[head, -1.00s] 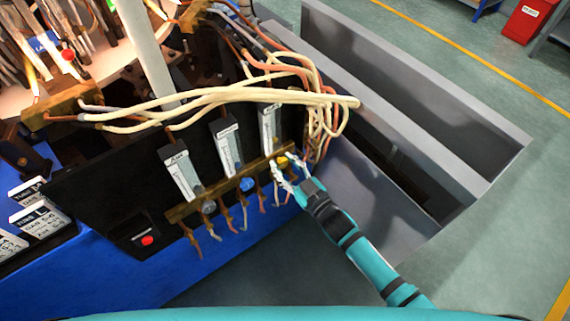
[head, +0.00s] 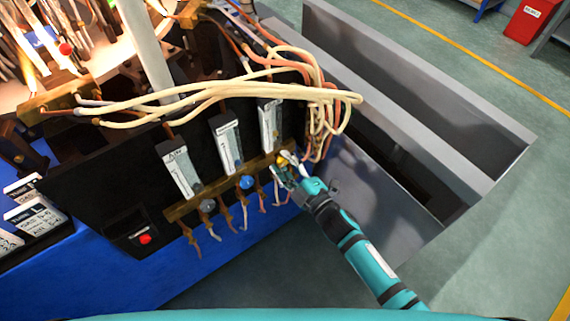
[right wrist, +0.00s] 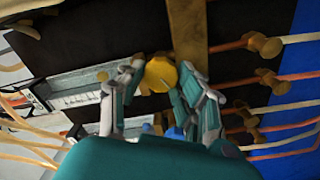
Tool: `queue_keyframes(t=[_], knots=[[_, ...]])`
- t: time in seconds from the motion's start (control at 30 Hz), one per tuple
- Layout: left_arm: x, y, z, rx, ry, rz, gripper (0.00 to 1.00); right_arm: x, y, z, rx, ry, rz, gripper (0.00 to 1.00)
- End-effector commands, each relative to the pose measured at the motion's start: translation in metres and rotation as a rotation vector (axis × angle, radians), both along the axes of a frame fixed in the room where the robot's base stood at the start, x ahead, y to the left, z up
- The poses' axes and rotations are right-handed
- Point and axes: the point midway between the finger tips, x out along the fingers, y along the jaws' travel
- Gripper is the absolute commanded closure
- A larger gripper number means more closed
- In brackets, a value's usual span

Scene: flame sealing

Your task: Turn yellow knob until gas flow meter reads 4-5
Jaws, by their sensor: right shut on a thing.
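The yellow knob (head: 283,159) is on the brass bar below the rightmost flow meter (head: 268,127) in the head view. My right gripper (head: 286,164) is at this knob. In the right wrist view the yellow knob (right wrist: 160,74) sits between the two fingers of my right gripper (right wrist: 158,82), which are shut on it. The rightmost flow meter's scale is too small to read in the head view. A meter with a printed scale (right wrist: 90,95) lies left of the fingers in the right wrist view. My left gripper is not in view.
Two more flow meters (head: 226,143) stand to the left, with a blue knob (head: 246,182) and a grey knob (head: 207,205) below. Cream hoses (head: 225,93) loop above the meters. Small brass fittings with thin tubes hang under the bar. A red button (head: 145,239) is at lower left.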

Motion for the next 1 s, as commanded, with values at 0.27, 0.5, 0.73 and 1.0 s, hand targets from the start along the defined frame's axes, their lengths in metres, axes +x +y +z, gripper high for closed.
queue_keyframes(t=[0.27, 0.5, 0.73, 1.0], knots=[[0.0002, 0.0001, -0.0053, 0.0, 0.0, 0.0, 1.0, -0.0007, 0.0, -0.0025, -0.115, -0.08, 0.0, 0.99], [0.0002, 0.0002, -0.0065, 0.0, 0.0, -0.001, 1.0, -0.0008, 0.0001, -0.0023, -0.157, -0.111, 0.0, 0.99], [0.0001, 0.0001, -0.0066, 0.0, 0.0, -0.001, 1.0, -0.0009, 0.0002, -0.0023, -0.164, -0.115, 0.001, 0.99], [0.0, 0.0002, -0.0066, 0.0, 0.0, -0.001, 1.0, -0.0009, 0.0002, -0.0024, -0.163, -0.114, 0.001, 0.59]])
